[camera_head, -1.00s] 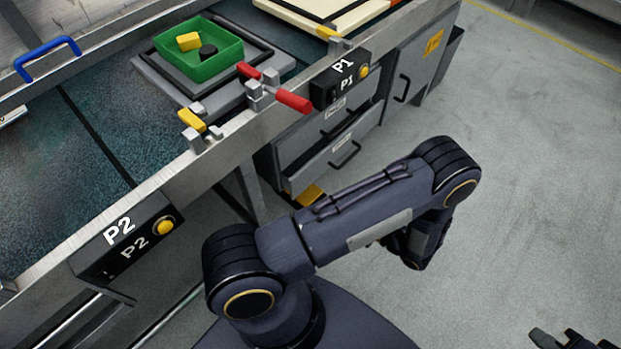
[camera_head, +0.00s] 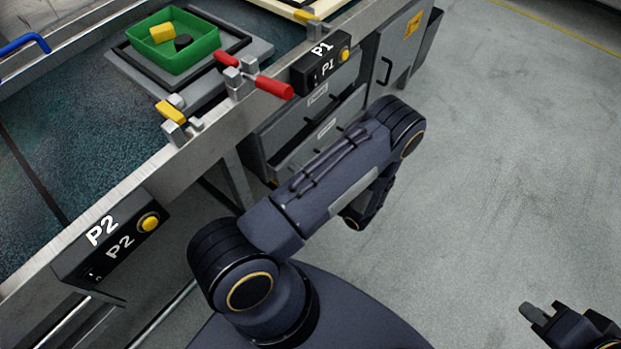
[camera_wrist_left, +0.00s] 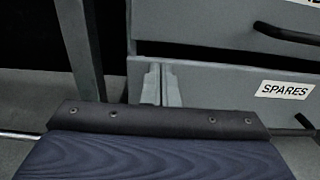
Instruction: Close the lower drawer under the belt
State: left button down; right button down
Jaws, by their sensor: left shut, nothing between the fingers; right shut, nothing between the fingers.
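The lower drawer (camera_wrist_left: 220,86) has a grey front with a SPARES label (camera_wrist_left: 284,89) and a dark handle (camera_wrist_left: 305,121) at the right edge of the left wrist view. Its front looks nearly in line with the upper drawer (camera_wrist_left: 215,22); a dark gap lies between them. My left gripper (camera_wrist_left: 160,82) is shut and empty, its fingertips in front of the left part of the lower drawer front. I cannot tell whether they touch it. In the head view my own arm hides this gripper and part of the lower drawer (camera_head: 300,146). My right gripper (camera_head: 530,312) is shut at the lower right, away from the drawers.
The belt (camera_head: 90,130) carries a green tray (camera_head: 175,57) with a yellow block and a dark piece. A red-handled clamp (camera_head: 270,86), P1 box (camera_head: 322,66) and P2 box (camera_head: 112,243) sit along the belt's edge. Floor at right is clear.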

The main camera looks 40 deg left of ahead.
aim_at(287, 163)
pick_arm(q)
jog(key=shift+a, duration=0.45)
jog(key=a, duration=0.4)
jog(key=shift+w, duration=0.2)
jog(key=shift+a+r, duration=0.1)
jog(key=shift+a, duration=0.15)
jog(key=shift+d, duration=0.15)
